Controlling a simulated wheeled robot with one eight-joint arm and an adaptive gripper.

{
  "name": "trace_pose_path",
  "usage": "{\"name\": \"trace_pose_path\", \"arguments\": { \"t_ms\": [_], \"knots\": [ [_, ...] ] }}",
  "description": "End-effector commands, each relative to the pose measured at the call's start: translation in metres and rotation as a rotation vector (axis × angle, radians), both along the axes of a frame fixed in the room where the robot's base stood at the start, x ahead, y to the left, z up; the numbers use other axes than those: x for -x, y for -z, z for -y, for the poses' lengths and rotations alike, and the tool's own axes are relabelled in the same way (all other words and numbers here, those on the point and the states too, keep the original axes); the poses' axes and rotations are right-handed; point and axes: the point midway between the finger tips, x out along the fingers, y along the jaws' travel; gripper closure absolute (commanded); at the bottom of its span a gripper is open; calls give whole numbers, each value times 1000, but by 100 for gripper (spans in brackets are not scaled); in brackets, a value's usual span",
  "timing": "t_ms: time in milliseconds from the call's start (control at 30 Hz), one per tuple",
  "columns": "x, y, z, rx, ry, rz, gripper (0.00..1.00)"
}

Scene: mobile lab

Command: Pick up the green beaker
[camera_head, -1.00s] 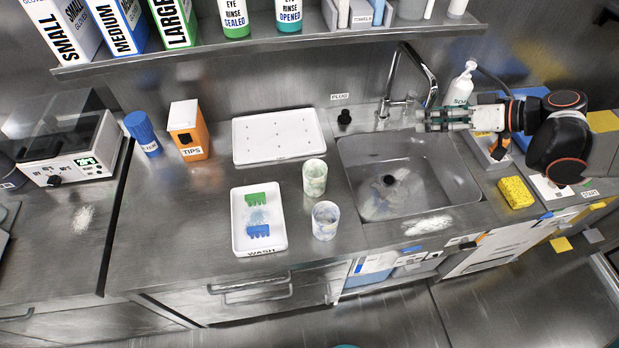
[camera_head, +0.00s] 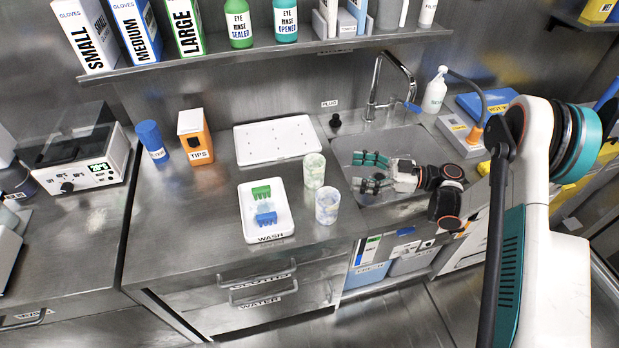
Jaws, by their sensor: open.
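The green beaker (camera_head: 314,171) stands upright on the steel counter, left of the sink. It is a pale, see-through cup with greenish smears. A similar beaker with bluish smears (camera_head: 327,207) stands just in front of it. My gripper (camera_head: 359,171) is over the left part of the sink, fingers apart and pointing left toward the green beaker. A gap lies between the fingertips and the beaker, and nothing is between the fingers. Its exact height above the counter is hard to tell.
A white wash tray (camera_head: 247,219) with green and blue racks is left of the beakers. A white drying mat (camera_head: 243,158) lies behind. The sink (camera_head: 345,148), its faucet (camera_head: 376,80) and the shelf (camera_head: 300,50) bound the space. The counter's front left is clear.

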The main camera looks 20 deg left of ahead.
Motion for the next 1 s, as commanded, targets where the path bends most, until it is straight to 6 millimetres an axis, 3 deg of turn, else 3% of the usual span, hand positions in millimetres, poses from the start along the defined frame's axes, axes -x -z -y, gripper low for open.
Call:
{"name": "trace_pose_path", "arguments": {
  "t_ms": [333, 667, 1000],
  "knots": [
    [11, 1, -62, 1, -3, -2, 29],
    [15, -1, -83, 2, -1, -2, 29],
    [25, -3, -125, 2, -2, -3, 29]
  ]
}}
